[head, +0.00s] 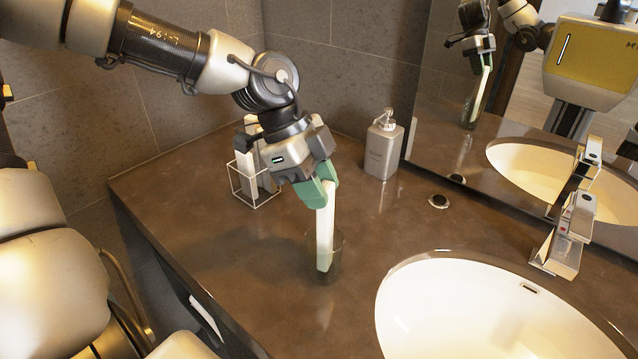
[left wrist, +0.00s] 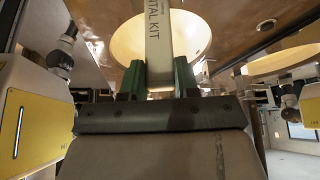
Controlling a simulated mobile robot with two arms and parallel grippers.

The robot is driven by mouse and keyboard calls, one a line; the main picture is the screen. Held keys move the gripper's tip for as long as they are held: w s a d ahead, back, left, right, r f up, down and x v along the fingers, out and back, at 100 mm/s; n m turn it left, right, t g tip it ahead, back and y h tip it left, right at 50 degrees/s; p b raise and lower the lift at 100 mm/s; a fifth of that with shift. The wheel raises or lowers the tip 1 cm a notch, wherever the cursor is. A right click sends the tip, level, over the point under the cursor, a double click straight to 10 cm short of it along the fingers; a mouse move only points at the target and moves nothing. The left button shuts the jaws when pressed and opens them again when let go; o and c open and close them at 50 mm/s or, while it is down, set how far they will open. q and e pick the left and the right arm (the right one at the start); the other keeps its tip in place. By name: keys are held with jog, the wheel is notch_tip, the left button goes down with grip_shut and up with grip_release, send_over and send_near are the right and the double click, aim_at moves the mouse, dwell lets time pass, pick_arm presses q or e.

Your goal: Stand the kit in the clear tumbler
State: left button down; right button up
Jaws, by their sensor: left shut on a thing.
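The kit (head: 325,225) is a slim, pale, nearly upright packet. Lettering ending in "TAL KIT" shows on it in the left wrist view (left wrist: 158,40). My left gripper (head: 321,190) is shut on its upper part with green fingertips, which also show in the left wrist view (left wrist: 159,76). The clear tumbler (head: 339,262) stands on the counter below the gripper. The kit's lower end shows within the tumbler's outline and looks to be inside it, close to the bottom; whether it touches the bottom I cannot tell. My right gripper is not in view.
A wire basket (head: 236,187) with pale packets stands behind left. A soap dispenser (head: 383,146) stands at the back by the mirror (head: 440,125). The sink (head: 480,310) and tap (head: 570,235) are at the right. The brown counter (head: 220,260) is clear left of the tumbler.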

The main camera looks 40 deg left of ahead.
pick_arm(q)
jog(key=c, duration=0.8)
grip_release()
jog(key=shift+o, duration=0.2)
jog(key=v, duration=1)
jog(key=shift+a+r, duration=0.2)
jog(key=shift+r, duration=0.1)
